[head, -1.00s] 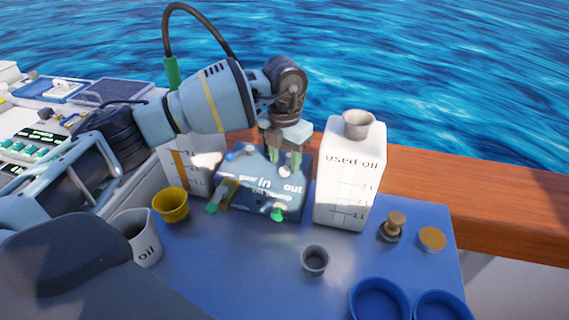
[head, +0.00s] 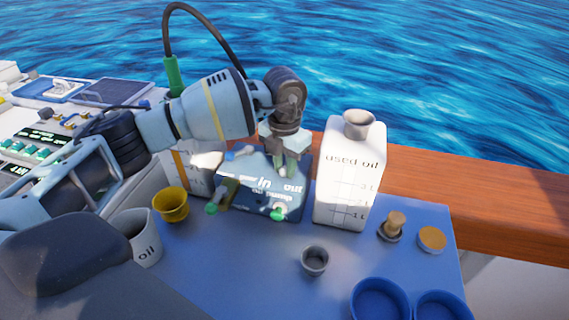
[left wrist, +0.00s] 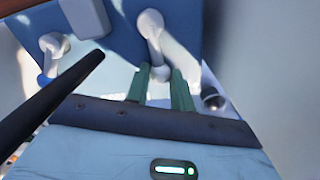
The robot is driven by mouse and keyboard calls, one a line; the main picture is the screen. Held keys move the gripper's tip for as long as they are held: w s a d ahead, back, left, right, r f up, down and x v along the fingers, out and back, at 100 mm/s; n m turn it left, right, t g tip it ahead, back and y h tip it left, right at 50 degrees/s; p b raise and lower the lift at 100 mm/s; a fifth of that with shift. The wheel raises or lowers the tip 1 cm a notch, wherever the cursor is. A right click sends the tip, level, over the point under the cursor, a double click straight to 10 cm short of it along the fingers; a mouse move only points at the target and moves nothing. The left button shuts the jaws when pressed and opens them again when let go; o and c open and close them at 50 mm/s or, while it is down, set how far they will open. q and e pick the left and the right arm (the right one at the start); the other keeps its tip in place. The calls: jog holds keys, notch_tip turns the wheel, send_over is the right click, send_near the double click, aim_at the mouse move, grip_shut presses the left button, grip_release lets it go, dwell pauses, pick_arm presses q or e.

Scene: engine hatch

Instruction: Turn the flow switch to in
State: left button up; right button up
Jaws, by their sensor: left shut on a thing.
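The blue oil pump box (head: 262,199) stands at the back of the blue table, with "in" and "out" lettered on its face. My left gripper (head: 290,168) reaches down at its top right, close to the "out" lettering. In the left wrist view, the green fingers (left wrist: 160,88) are shut on the lower end of a white lever, the flow switch (left wrist: 151,28), whose round hub sits on the blue box. In the head view the gripper mostly hides the switch, so which label it points to is unclear. My right gripper is out of view.
A white used oil container (head: 345,190) stands close right of the pump; another white container (head: 200,175) is behind left. A yellow cup (head: 171,205), an oil jug (head: 140,240), a small grey cup (head: 315,261) and blue bowls (head: 380,302) surround free table space.

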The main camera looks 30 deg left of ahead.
aim_at(271, 167)
pick_arm(q)
jog(key=shift+a, duration=0.15)
jog(key=a+m, duration=0.1)
jog(key=m, duration=0.1)
jog(key=a+m, duration=0.1)
jog(key=m, duration=0.1)
jog(key=shift+m, duration=0.3)
jog(key=shift+w+a+m, duration=0.15)
jog(key=shift+a+m, duration=0.35)
jog(key=shift+m, duration=0.6)
jog(key=shift+w+a+m, duration=0.15)
jog(key=shift+a+m, duration=0.35)
jog(key=shift+m, duration=0.6)
grip_shut()
jog(key=o, duration=1)
grip_release()
jog(key=shift+r, duration=0.1)
jog(key=shift+r, duration=3.85)
